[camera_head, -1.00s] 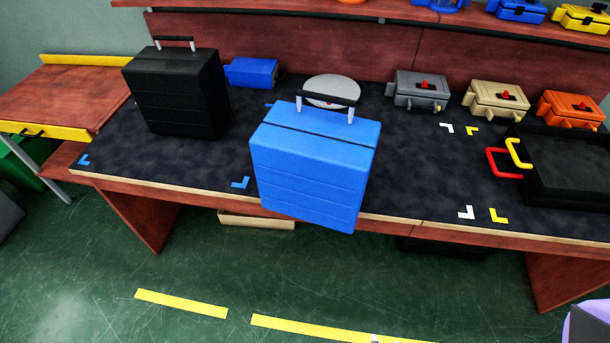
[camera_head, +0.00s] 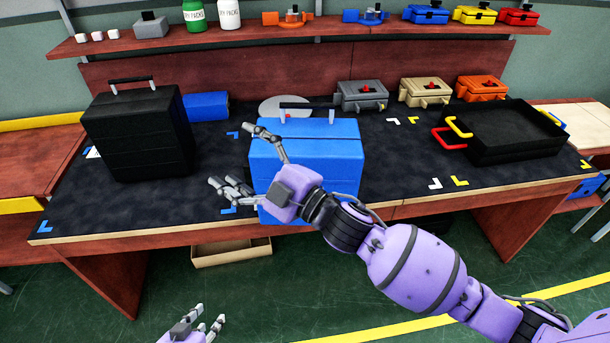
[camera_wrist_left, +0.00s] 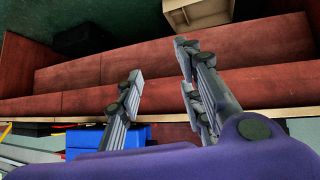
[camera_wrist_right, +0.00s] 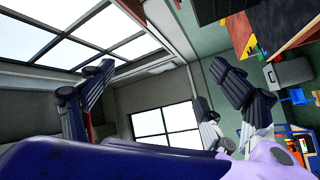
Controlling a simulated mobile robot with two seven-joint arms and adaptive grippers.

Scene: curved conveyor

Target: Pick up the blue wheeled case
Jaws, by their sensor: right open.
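The blue wheeled case (camera_head: 330,160) stands upright at the front edge of the dark-topped table, its black-gripped handle (camera_head: 308,105) raised. My right arm crosses in front of its lower part. My right gripper (camera_head: 232,157) is open and empty at the case's left side, its fingers pointing left. One finger overlaps the case's left edge; contact cannot be told. The right wrist view shows the spread fingers (camera_wrist_right: 160,66) with nothing between them. My left gripper (camera_head: 208,319) is low in front of the table, open and empty; its parted fingers show in the left wrist view (camera_wrist_left: 158,62).
A black case (camera_head: 138,135) stands to the left, with a gap before the blue case. A grey disc (camera_head: 283,103) lies behind. Small toolboxes (camera_head: 425,92) line the back, and a black tray (camera_head: 510,135) is at right. A cardboard box (camera_head: 232,252) sits under the table.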

